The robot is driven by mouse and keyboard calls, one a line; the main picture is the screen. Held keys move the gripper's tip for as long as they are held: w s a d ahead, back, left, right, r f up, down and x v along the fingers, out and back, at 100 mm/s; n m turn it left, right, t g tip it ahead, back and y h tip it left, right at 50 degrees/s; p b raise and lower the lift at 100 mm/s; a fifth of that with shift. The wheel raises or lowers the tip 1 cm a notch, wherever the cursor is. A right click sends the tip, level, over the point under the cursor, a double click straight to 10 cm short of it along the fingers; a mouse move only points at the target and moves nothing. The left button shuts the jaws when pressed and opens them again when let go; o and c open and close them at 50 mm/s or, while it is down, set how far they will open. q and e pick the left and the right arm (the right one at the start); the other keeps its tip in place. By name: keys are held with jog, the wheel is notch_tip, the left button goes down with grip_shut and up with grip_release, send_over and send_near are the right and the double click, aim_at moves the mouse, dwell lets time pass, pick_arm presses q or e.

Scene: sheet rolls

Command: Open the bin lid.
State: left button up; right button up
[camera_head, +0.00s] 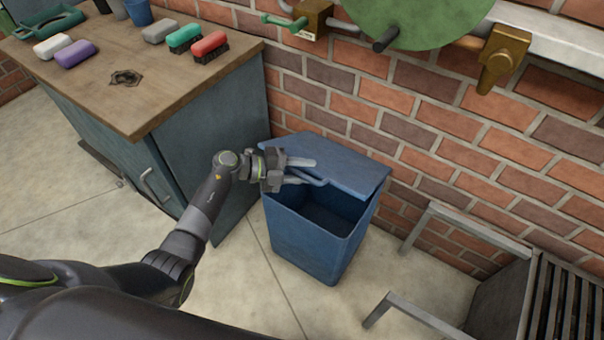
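A blue bin (312,243) stands on the floor against the brick wall, beside the workbench. Its blue lid (345,168) is partly raised at the front, and the dark inside shows through the gap below it. My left gripper (303,172) is at the lid's front left part, with a light grey finger lying over the lid's top. A bluish bar shows just below that finger; I cannot tell whether it is a finger or part of the lid. Whether the fingers grip the lid is unclear. My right gripper is out of view.
A workbench (190,85) with several brushes stands close left of the bin. A green disc (418,18) and brass valve (503,55) are on the wall above. A metal rack (500,290) stands at the right. The floor before the bin is clear.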

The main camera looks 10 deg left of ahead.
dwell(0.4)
pick_arm(q)
jog(key=shift+p+v, duration=0.6)
jog(key=shift+v, duration=0.7)
jog(key=p+v, duration=0.3)
jog(key=v, duration=1.4)
jog(key=shift+s+a+f, duration=0.15)
jog(key=shift+a+f, duration=0.1)
jog(key=shift+a, duration=0.05)
